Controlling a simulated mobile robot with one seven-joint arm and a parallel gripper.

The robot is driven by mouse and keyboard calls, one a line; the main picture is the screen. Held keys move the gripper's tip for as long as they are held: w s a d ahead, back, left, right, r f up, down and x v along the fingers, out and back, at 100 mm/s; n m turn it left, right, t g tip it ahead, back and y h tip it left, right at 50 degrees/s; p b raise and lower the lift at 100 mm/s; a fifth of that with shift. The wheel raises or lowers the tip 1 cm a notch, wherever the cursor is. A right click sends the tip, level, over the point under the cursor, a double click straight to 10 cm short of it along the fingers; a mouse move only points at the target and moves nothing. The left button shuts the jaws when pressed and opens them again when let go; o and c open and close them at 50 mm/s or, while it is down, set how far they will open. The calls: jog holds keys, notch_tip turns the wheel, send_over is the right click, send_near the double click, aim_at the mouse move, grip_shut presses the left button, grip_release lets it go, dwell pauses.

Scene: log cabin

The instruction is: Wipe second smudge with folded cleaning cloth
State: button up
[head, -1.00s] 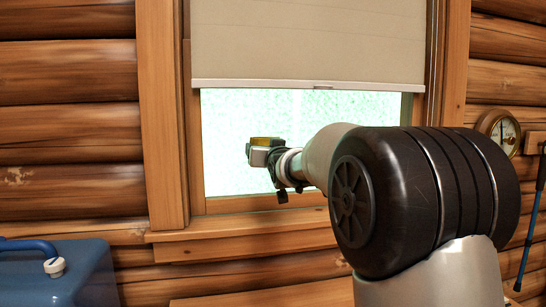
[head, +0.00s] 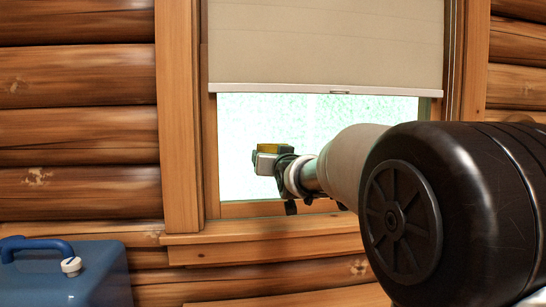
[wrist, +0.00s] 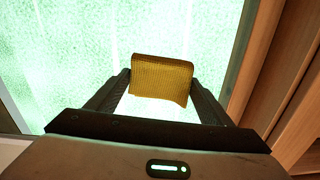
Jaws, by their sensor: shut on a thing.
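My gripper (head: 268,160) is in front of the lower left part of the bare window pane (head: 320,115). It is shut on the folded cleaning cloth (wrist: 162,78), a small yellow pad with a woven surface, seen between the two fingers in the wrist view. In the head view the cloth (head: 270,147) shows as a yellow strip at the gripper's end. Whether the cloth touches the glass I cannot tell. The pane looks mottled pale green with faint lighter streaks. I cannot make out a distinct smudge.
A beige blind (head: 325,45) covers the window's upper part. Wooden trim (head: 180,120) and a sill (head: 265,245) frame the pane. Log walls surround the window.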

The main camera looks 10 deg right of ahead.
jog(key=shift+s+d, duration=0.2)
jog(key=shift+s, duration=0.85)
jog(key=s, duration=0.3)
